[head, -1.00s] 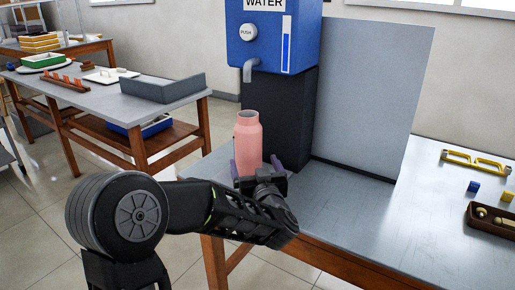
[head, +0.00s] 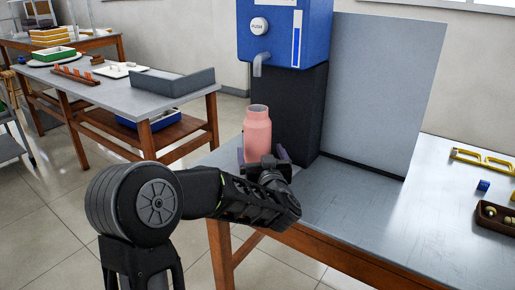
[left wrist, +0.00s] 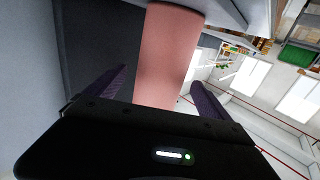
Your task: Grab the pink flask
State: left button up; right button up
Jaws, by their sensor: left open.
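The pink flask (head: 257,132) stands upright on the near left part of the grey table, below the spout of the blue water dispenser (head: 284,35). My left gripper (head: 264,155) is open at the flask, with one purple finger on each side of it. In the left wrist view the flask (left wrist: 168,55) rises between the two spread fingers (left wrist: 160,92). I cannot tell whether either finger touches it. The flask's lower part is hidden behind the gripper in the head view. My right gripper is not in view.
The dispenser stands on a black block (head: 292,115) just behind the flask, beside an upright grey panel (head: 385,90). The table's middle is clear.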

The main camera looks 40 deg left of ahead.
aim_at(259, 149)
pick_arm(q)
jog(key=x, duration=0.4)
jog(key=shift+w+a, duration=0.1)
jog(key=shift+a, duration=0.15)
jog(key=shift+c, duration=0.5)
grip_shut()
jog(key=shift+r, duration=0.1)
dwell(0.7)
